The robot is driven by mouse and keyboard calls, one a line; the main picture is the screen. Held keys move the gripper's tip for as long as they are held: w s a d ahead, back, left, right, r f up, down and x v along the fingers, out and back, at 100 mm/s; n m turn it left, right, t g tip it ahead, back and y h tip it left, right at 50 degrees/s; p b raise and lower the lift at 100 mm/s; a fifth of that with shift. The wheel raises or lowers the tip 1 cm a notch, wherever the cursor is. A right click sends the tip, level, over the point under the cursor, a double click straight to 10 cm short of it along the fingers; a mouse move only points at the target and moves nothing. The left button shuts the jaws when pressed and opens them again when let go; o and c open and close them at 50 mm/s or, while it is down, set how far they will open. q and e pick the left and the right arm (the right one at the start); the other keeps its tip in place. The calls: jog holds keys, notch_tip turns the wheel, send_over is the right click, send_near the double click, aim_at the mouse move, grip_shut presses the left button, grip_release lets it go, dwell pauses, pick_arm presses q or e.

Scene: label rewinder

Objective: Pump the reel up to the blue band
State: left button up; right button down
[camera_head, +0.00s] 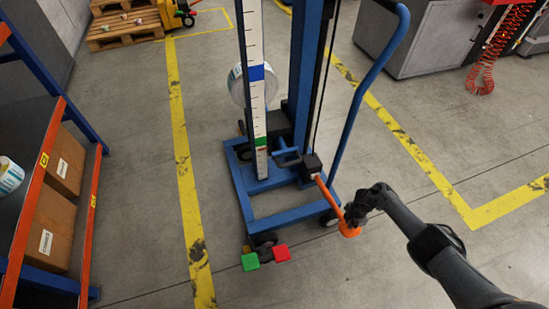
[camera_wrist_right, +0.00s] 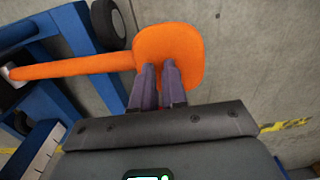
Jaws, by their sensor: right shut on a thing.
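A blue wheeled lift (camera_head: 250,200) stands on the floor with an upright white scale (camera_head: 254,110). The scale carries a blue band (camera_head: 257,73) high up and a green band (camera_head: 261,141) lower down. A pale reel (camera_head: 237,86) shows partly behind the scale, near the height of the blue band in this view; the scale hides part of it. An orange pump lever (camera_head: 328,195) slopes down from a black block to a wide end. My right gripper (camera_head: 354,214) is shut on that end, which also shows in the right wrist view (camera_wrist_right: 186,48). My left gripper is not in view.
Green (camera_head: 250,261) and red (camera_head: 282,253) pedals sit at the lift's front. A blue curved handle (camera_head: 368,80) rises beside the lever. An orange-and-blue rack (camera_head: 42,165) with boxes stands at left. Grey machines (camera_head: 430,40) stand at back right. Floor around the lift is clear.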

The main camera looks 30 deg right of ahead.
notch_tip(320, 180, down, 11)
jog(key=b, duration=1)
jog(key=r+p, duration=1)
jog(key=r, duration=0.1)
jog(key=r+p, duration=0.5)
jog(key=p, duration=0.1)
jog(key=shift+w+r, duration=0.15)
jog(key=shift+w, duration=0.15)
